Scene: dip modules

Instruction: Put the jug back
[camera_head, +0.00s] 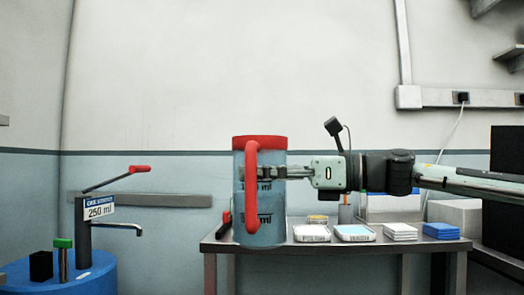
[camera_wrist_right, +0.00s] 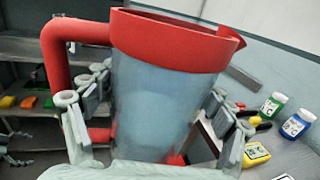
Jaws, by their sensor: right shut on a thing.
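The jug (camera_head: 265,225) is a clear, bluish vessel with a red rim and red handle. It stands upright in the head view, in front of the table's left end. My right gripper (camera_head: 262,173) reaches it from the right and is shut on it. In the right wrist view the jug (camera_wrist_right: 155,100) fills the middle, with the fingers of my right gripper (camera_wrist_right: 155,125) on both sides of its body. The handle (camera_wrist_right: 58,50) is on the left there. Its underside is hidden in the wrist view. My left gripper is not in view.
A metal table (camera_head: 330,247) holds white trays (camera_head: 311,234), stacks of white and blue items (camera_head: 440,231) and small containers. At the left a blue drum (camera_head: 100,280) carries a pump with a red-tipped lever and a 250 ml sign (camera_head: 99,211). The wrist view shows labelled bottles (camera_wrist_right: 297,124).

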